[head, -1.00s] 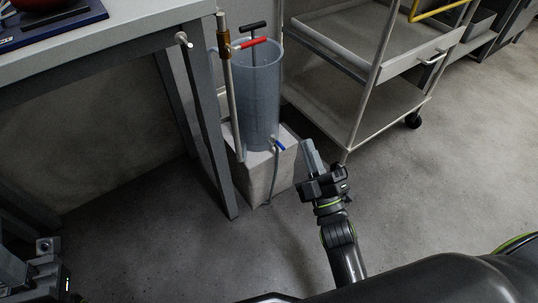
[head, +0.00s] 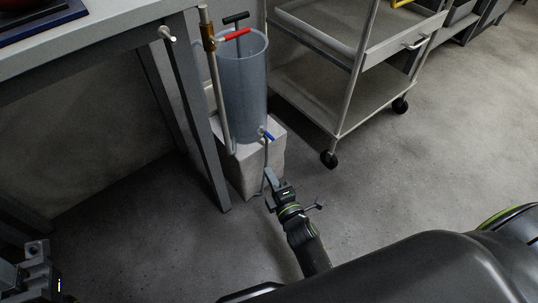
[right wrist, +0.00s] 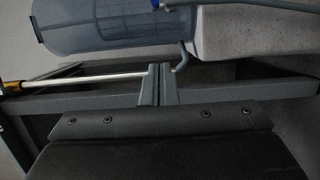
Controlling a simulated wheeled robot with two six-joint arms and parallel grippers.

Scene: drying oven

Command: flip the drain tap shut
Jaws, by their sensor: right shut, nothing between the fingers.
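The drain tap (head: 267,134) with its blue lever is low on the front of a tall translucent cylinder (head: 243,90). The lever points down and to the right in the head view. In the right wrist view, which is turned sideways, the blue tap (right wrist: 156,4) is cut by the top edge. A thin drain hose (head: 265,165) hangs from the tap. My right gripper (head: 269,178) is below the tap, near the hose and apart from the lever. Its fingers (right wrist: 158,85) are together and empty. Part of my left gripper (head: 36,262) shows at the lower left; its jaws are unclear.
The cylinder stands on a pale block (head: 245,172). A workbench (head: 110,38) with a dark leg is on the left. A wheeled cart (head: 310,95) stands behind to the right. The right floor is open.

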